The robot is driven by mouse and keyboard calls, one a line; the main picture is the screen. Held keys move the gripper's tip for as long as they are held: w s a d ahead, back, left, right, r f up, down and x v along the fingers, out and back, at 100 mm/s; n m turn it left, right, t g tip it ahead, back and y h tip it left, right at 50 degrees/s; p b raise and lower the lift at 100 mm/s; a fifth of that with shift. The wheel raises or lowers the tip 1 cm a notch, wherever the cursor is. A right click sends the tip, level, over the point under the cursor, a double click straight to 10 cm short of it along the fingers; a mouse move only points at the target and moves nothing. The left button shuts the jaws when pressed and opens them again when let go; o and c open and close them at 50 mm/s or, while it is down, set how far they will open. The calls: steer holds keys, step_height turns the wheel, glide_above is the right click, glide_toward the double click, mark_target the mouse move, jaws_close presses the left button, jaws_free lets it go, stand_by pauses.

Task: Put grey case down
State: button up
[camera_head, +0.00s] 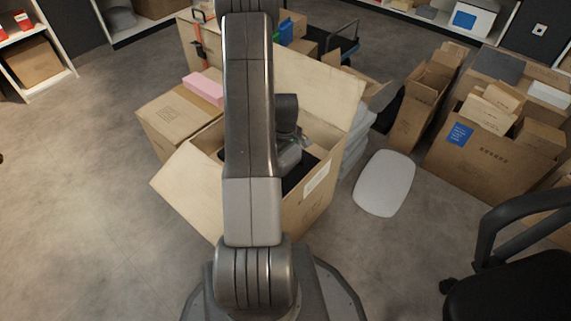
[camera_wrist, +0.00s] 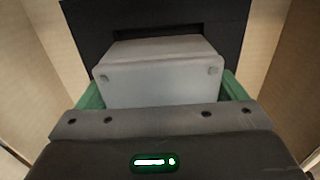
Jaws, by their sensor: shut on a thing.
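The grey case (camera_wrist: 155,75) shows in the wrist view between the green fingers of my gripper (camera_wrist: 165,92), which is shut on it. A black surface or box lies just beyond and below the case, inside an open carton (camera_head: 312,205). In the head view my arm reaches down into this carton and hides most of its inside. The grey case cannot be made out clearly there. I cannot tell whether the case touches the black thing.
The carton's flaps (camera_head: 185,190) stand open. A closed carton (camera_head: 172,122) with a pink box (camera_head: 204,89) stands at left. A white rounded seat (camera_head: 384,183) and more filled cartons (camera_head: 480,150) are at right. A black chair (camera_head: 515,285) is at front right. Floor at left is clear.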

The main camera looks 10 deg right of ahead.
steer(key=shift+f+b, duration=0.45)
steer(key=shift+f, duration=1.05)
steer(key=shift+f, duration=0.1)
steer(key=shift+f+b, duration=0.35)
steer(key=shift+b, duration=0.05)
steer(key=shift+f, duration=0.1)
steer(key=o, duration=0.7)
steer(key=shift+o, duration=0.3)
steer(key=shift+s+f, duration=0.1)
steer(key=shift+f, duration=0.05)
